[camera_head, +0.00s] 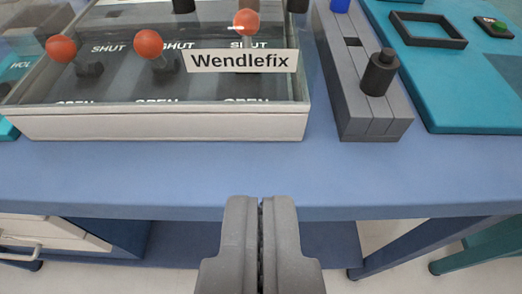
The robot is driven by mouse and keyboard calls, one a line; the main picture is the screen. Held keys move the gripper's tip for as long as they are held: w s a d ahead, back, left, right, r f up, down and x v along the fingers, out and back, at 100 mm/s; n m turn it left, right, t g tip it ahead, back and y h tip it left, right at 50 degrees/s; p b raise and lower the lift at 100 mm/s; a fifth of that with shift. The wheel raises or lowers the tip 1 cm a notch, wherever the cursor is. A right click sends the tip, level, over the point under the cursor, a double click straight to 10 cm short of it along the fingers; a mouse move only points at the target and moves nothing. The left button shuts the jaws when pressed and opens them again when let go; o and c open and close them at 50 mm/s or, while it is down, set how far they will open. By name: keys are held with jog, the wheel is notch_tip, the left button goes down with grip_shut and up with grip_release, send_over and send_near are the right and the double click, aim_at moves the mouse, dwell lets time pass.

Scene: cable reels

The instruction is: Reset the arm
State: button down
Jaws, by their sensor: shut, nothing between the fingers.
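My gripper (260,204) is at the bottom middle of the head camera view. Its two grey fingers are pressed together with nothing between them. It points toward the front edge of a blue table (200,172) and overlaps that edge in the picture. No other part of my arm shows.
A clear-covered box (160,127) labelled Wendlefix holds levers with red knobs (149,43), marked SHUT and OPEN. Right of it stand a grey slotted block (345,85) with a black knob (380,72) and a teal panel (450,85). The table's front strip is bare. Drawers (50,235) sit below left.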

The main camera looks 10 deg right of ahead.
jog(key=w+a+r+n+y+p, duration=0.1)
jog(key=w+r+p, duration=0.15)
jog(key=r, duration=0.65)
jog(key=w+a+r+n+y+p, duration=0.1)
jog(key=w+r+y+p, duration=0.15)
jog(key=r, duration=0.65)
jog(key=d+r+t+p, duration=0.1)
jog(key=d+r, duration=0.5)
jog(key=r, duration=0.5)
jog(key=s+d+r+t+h+p, duration=0.1)
jog(key=d+r+p, duration=0.1)
jog(key=d+r, duration=0.5)
notch_tip(320, 180, up, 4)
jog(key=shift+s+d+r+t, duration=0.1)
jog(key=shift+s+d+t, duration=0.1)
jog(key=shift+d+t, duration=0.15)
